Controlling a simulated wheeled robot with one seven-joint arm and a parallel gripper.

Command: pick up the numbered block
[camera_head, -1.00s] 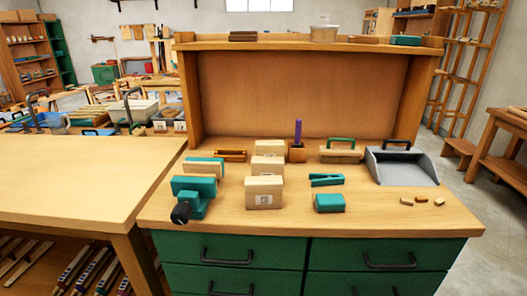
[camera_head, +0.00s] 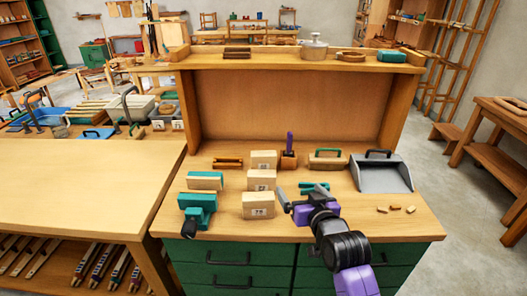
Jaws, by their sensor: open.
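Three pale wooden blocks stand in a column on the bench top: a front block (camera_head: 258,205), a middle block (camera_head: 261,180) and a back block (camera_head: 264,160). Each bears a small printed label on its front, too small to read. My gripper (camera_head: 286,201) is open and empty, just right of the front block, with its fingers pointing left toward it. I cannot tell whether it touches the block. My arm hides part of the bench to the right of the blocks.
A teal vise (camera_head: 197,210) and a teal-backed brush (camera_head: 205,181) are left of the blocks. A teal tool (camera_head: 314,187) is partly hidden behind my gripper. A holder (camera_head: 288,161), a grey dustpan (camera_head: 381,174) and small wood scraps (camera_head: 396,208) lie right. A back panel (camera_head: 290,110) rises behind.

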